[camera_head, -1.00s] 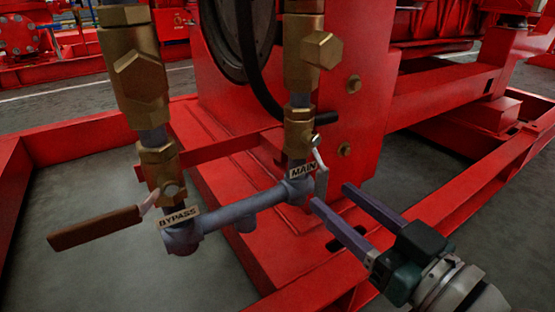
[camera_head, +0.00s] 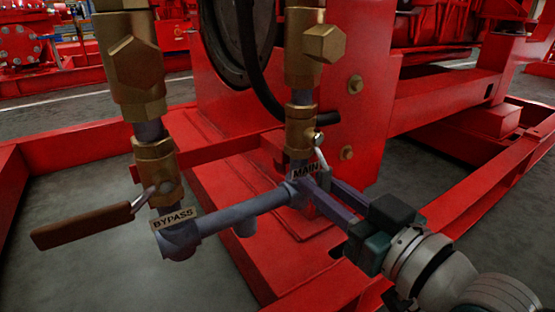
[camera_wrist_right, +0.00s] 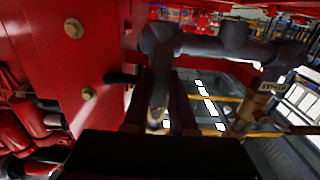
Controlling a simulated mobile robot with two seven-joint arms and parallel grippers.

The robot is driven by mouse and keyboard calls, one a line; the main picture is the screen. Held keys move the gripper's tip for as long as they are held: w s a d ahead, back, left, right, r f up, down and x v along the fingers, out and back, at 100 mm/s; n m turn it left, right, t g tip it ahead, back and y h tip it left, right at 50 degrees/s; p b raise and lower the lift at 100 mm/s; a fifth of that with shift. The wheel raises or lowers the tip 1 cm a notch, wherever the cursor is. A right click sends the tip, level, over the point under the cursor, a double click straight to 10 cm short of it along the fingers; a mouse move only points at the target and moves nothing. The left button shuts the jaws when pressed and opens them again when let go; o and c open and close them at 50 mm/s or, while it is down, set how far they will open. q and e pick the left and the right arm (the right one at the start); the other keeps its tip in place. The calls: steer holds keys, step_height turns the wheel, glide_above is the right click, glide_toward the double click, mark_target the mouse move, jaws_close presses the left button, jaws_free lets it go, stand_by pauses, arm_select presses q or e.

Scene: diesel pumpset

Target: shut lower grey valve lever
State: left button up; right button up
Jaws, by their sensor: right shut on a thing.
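The grey valve lever (camera_head: 320,153) hangs down from the brass valve (camera_head: 300,128) above the "MAIN" tag (camera_head: 306,172). Its pale stem shows, and its lower part is partly hidden by my fingers. My right gripper (camera_head: 320,181) comes in from the lower right and is shut on the lever, one finger on each side. In the right wrist view the lever (camera_wrist_right: 158,92) runs between the two dark fingers. My left gripper is not in view.
A second brass valve (camera_head: 155,158) with a brown-handled lever (camera_head: 85,227) and a "BYPASS" tag (camera_head: 174,218) stands at the left. A grey pipe (camera_head: 242,213) joins the two valves. Red frame beams (camera_head: 455,205) lie right of my arm. Grey floor is open at the lower left.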

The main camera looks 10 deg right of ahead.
jaws_close()
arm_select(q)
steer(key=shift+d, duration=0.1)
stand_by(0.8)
